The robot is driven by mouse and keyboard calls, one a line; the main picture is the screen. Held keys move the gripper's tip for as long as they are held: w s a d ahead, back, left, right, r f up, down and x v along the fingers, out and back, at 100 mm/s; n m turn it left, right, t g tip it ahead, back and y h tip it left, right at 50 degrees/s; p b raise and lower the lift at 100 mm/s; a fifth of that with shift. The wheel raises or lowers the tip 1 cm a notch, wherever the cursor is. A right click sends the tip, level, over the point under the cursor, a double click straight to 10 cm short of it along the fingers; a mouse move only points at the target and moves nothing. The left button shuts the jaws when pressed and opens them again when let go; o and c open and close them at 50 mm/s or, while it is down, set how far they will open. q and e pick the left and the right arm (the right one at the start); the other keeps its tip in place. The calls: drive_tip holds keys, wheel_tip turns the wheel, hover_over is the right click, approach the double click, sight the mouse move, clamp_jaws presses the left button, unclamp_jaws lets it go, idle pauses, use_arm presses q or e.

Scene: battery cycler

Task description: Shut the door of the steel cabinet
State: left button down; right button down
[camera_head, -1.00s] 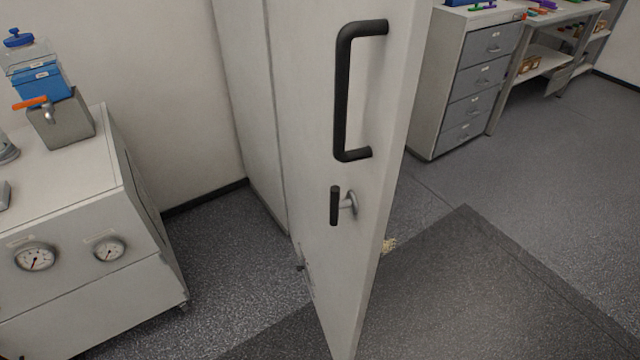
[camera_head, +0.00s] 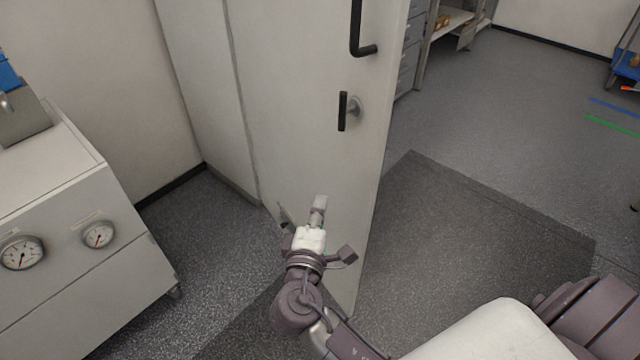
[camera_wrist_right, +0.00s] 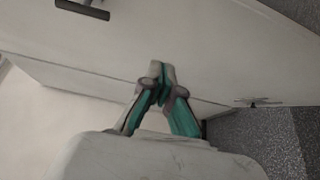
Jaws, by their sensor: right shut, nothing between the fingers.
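The steel cabinet's door (camera_head: 300,110) stands open, with its outer face toward me. A long black pull handle (camera_head: 362,35) is cut off by the top edge of the head view. A small black latch handle (camera_head: 343,111) sits below it. The cabinet side (camera_head: 200,90) is behind and left of the door. My right gripper (camera_head: 319,203) is shut and empty, in front of the lower door face, below the latch. In the wrist view its closed fingers (camera_wrist_right: 162,72) point at the door (camera_wrist_right: 200,50); I cannot tell if they touch it. My left gripper is out of view.
A white bench unit with gauges (camera_head: 75,250) stands at the left. A dark mat (camera_head: 470,240) lies on the floor right of the door. Drawers (camera_head: 408,50) and a shelf stand behind the door. The grey floor at right is open.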

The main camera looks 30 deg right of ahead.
approach(347, 154)
drive_tip(key=x, duration=0.3)
drive_tip(key=a+x, duration=0.1)
drive_tip(key=x, duration=0.1)
drive_tip(key=shift+w+d, duration=0.15)
drive_tip(key=shift+w, duration=0.4)
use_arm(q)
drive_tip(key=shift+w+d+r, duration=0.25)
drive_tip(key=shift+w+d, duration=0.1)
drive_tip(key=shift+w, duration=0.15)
use_arm(e)
drive_tip(key=shift+d, duration=0.7)
